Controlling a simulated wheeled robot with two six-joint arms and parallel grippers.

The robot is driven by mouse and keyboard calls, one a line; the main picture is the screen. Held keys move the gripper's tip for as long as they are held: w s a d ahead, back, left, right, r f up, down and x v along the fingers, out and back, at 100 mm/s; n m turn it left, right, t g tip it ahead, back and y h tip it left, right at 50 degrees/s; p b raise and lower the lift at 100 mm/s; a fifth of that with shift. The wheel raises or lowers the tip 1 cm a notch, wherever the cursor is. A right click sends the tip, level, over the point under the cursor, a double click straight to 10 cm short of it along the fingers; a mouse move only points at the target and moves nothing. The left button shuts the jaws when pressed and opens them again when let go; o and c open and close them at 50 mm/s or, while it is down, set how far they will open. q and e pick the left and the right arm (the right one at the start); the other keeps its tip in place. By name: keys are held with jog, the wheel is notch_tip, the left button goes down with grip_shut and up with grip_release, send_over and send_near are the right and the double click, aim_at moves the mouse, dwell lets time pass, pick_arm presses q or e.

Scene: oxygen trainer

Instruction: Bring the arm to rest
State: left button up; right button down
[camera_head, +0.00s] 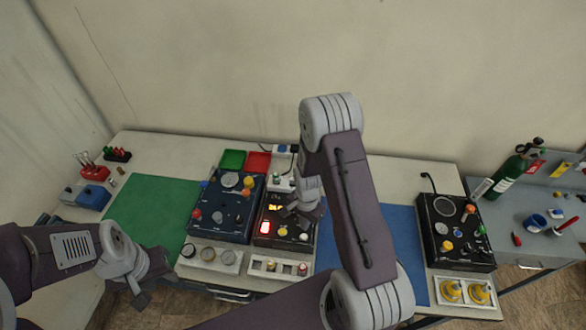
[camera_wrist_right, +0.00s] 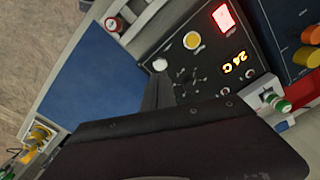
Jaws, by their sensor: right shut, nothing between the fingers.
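My right arm (camera_head: 350,200) reaches up and over the table, then bends down to the right gripper (camera_head: 299,214). This gripper is shut and empty, over the black control box (camera_head: 266,240). In the right wrist view the closed dark fingers (camera_wrist_right: 161,88) point at the box's face, beside a white button (camera_wrist_right: 160,65). I cannot tell whether they touch it. The box shows a lit red square (camera_wrist_right: 223,18), a yellow button (camera_wrist_right: 192,40) and a lit display (camera_wrist_right: 235,62). My left gripper (camera_head: 140,290) hangs at the table's front left; its finger opening is unclear.
A dark blue panel (camera_head: 228,222) stands left of the box, and a green mat (camera_head: 150,215) lies further left. A blue mat (camera_head: 400,235) lies to the right, partly behind my arm. Another black panel (camera_head: 455,235) and a gas cylinder (camera_head: 507,176) stand farther right.

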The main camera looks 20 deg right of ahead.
jog(key=shift+f, duration=0.1)
jog(key=w+b, duration=0.1)
jog(key=w+t+b, duration=0.1)
jog(key=b, duration=0.1)
jog(key=w+b, duration=0.1)
jog(key=b, duration=0.1)
jog(key=shift+w+a+f+n, duration=0.3)
jog(key=shift+a+f, duration=0.05)
jog(key=shift+a, duration=0.05)
jog(key=s+a+r+n+b, duration=0.1)
jog(key=s+a+n+b, duration=0.1)
jog(key=s+n+b, duration=0.2)
jog(key=s+a+r+n+b, duration=0.2)
jog(key=s+n+b, duration=0.3)
jog(key=s+n, duration=0.2)
jog(key=shift+s+n, duration=0.3)
jog(key=shift+s, duration=0.15)
jog(key=shift+s+r, duration=0.1)
jog(key=shift+r, duration=0.05)
